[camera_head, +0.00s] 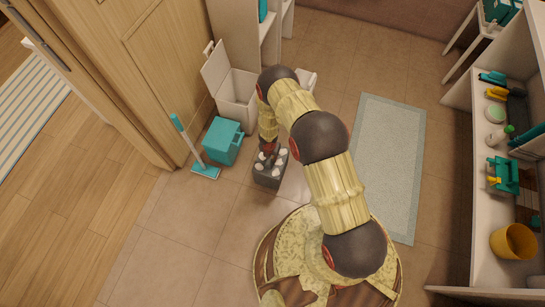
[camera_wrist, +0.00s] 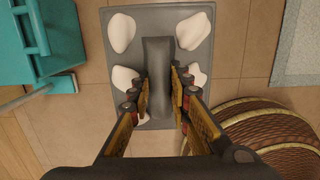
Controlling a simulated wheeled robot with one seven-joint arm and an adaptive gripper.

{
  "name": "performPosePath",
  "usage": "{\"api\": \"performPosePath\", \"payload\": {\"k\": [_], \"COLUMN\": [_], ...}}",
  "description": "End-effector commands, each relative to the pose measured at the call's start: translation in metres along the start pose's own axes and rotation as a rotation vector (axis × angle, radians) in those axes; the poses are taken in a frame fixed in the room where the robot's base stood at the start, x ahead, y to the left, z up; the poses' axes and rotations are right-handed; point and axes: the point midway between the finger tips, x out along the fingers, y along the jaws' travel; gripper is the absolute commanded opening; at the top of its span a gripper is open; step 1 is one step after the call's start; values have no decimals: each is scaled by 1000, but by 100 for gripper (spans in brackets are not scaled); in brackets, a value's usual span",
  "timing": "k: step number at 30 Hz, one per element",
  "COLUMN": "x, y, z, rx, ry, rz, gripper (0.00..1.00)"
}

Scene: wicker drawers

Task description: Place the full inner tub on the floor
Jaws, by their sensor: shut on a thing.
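The grey inner tub (camera_head: 266,181) is upright over the tiled floor, right of the teal bucket, with several white crumpled pieces (camera_wrist: 122,32) inside. The tub fills the middle of the wrist view (camera_wrist: 155,16). My gripper (camera_head: 269,153) is above it, its fingers on both sides of the tub's central grey handle (camera_wrist: 158,55) and shut on it. I cannot tell whether the tub's base touches the floor. The cream bin (camera_head: 237,108) stands behind with its lid (camera_head: 214,67) raised; its inside is partly visible.
The teal bucket (camera_head: 222,142) and a teal mop (camera_head: 205,171) are close on the left. A pale mat (camera_head: 392,150) lies to the right. Shelves (camera_head: 484,240) line the right edge. Bare tiles (camera_head: 190,240) lie in front of the tub.

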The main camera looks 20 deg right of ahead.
Motion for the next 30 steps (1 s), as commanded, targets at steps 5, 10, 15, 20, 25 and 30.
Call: {"api": "performPosePath", "payload": {"k": [5, 10, 15, 20, 25, 30], "x": [23, 39, 51, 54, 58, 80], "y": [2, 4, 6, 7, 8, 7], "z": [11, 21, 30, 33, 36, 34], "rx": [1, 1, 1, 0, 1, 0], "ry": [1, 1, 0, 0, 0, 1], "rz": [-1, -1, 0, 0, 0, -1], "gripper": [0, 0, 0, 0, 0, 0]}}
